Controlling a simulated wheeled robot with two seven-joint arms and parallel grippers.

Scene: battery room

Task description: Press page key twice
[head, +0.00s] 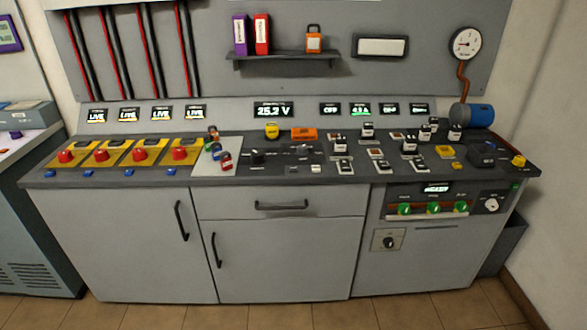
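Neither of my grippers shows in the head view. No key can be read as the page key at this size.
The grey console (285,230) has red knobs on yellow plates at left, and several black-and-white switches at right. A yellow object (271,131) and an orange block (304,134) stand behind the keys. A blue cylinder (476,117) is at right. Floor (230,315) shows in front.

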